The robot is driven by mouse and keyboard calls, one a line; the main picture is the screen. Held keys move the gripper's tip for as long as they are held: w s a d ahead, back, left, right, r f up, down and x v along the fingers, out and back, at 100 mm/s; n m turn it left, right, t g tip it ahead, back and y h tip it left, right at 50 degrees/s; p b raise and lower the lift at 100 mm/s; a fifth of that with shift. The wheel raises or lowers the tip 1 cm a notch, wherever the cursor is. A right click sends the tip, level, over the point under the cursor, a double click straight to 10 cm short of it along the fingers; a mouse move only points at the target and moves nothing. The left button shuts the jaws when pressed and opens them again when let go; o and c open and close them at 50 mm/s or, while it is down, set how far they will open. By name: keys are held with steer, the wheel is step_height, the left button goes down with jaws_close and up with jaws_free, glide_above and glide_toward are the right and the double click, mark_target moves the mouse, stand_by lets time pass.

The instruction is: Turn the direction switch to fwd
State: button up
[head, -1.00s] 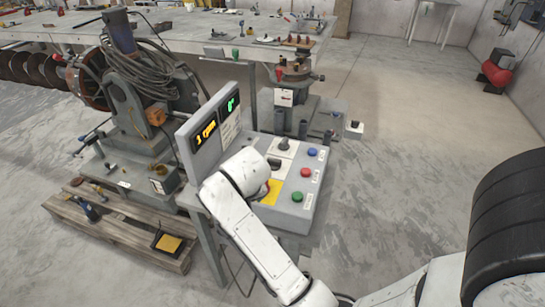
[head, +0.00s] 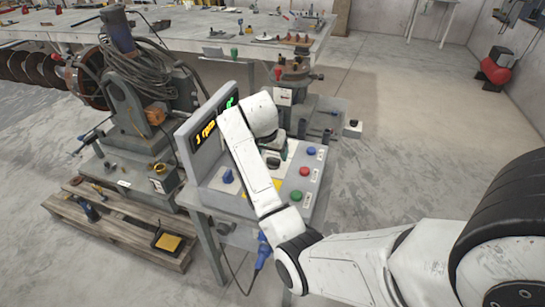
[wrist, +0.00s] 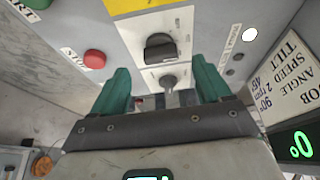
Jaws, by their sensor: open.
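The control box (head: 314,190) carries a dark rotary switch (head: 273,162) on a white plate, which also shows in the wrist view (wrist: 160,47). Behind it stands a grey lever-like knob (wrist: 168,80) on its own white plate. I cannot read which one is the direction switch, nor its position. My gripper (wrist: 160,72) is open, with green fingers either side of the grey knob in the picture; I see no clear contact. In the head view my white wrist hides part of the panel, and the green fingertips (head: 284,151) show just beyond the dark switch.
Blue (head: 311,151), red (head: 305,171) and green (head: 296,195) buttons line the box's right side. A blue knob (head: 228,176) sits at left. The upright display (head: 204,130) reads 3 rpm and stands close behind my wrist. Open floor (head: 420,150) lies to the right.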

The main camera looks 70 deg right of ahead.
mark_target(273, 159)
steer(key=shift+x, duration=2.15)
steer(key=c, duration=1)
